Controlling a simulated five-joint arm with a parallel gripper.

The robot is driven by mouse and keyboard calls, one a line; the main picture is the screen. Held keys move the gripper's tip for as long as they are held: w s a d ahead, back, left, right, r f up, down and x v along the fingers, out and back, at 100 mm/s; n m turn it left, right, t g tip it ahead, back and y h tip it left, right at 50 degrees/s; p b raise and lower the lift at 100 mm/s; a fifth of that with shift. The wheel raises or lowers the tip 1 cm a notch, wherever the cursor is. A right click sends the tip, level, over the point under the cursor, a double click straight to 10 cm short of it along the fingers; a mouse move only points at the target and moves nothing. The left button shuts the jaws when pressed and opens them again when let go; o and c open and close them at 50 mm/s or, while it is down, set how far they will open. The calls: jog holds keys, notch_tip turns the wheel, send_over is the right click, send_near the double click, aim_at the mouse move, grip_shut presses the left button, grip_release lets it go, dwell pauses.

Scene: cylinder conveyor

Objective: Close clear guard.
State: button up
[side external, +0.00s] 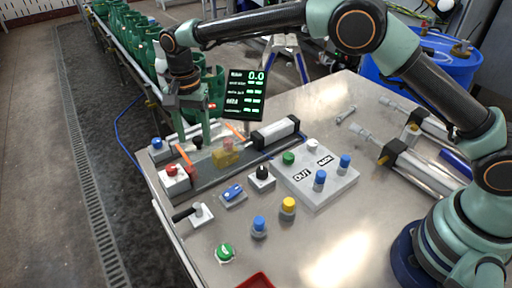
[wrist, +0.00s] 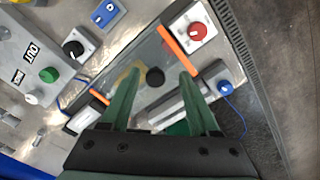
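The clear guard (side external: 207,157) is a see-through panel with orange strips at its two ends, over the grey conveyor. It also shows in the wrist view (wrist: 146,58). A black knob (wrist: 154,77) sits on it; the knob shows in the side view too (side external: 197,142). My gripper (wrist: 158,73) is open, with green fingers on either side of the knob and a gap at each side in the wrist view. In the side view my gripper (side external: 196,133) points down at the knob. Exact height above it is unclear.
A red button box (side external: 174,178) and a blue button (side external: 157,149) stand at the conveyor's left end. A black and white cylinder (side external: 275,132) lies right of it. A panel with knobs (side external: 318,190) is in front. A dark display (side external: 246,95) stands behind.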

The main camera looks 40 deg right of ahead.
jog(key=shift+d, duration=0.1)
notch_tip(320, 180, up, 12)
dwell(0.6)
jog(key=s+d+r+n+t, duration=0.1)
jog(key=s+d+r+n, duration=0.2)
jog(key=d, duration=0.4)
jog(key=s+d+r+n+t, duration=0.1)
jog(key=s+d+r, duration=0.2)
jog(key=d+r, duration=0.35)
jog(key=s+d+f+n+t, duration=0.1)
jog(key=s+d+f+n, duration=0.1)
jog(key=s+d+f, duration=0.2)
jog(key=s+d+f+n+t, duration=0.2)
jog(key=s+d+f+n, duration=0.1)
jog(key=s+d, duration=0.5)
jog(key=s+f, duration=0.1)
jog(key=s, duration=0.2)
jog(key=shift+s, duration=0.3)
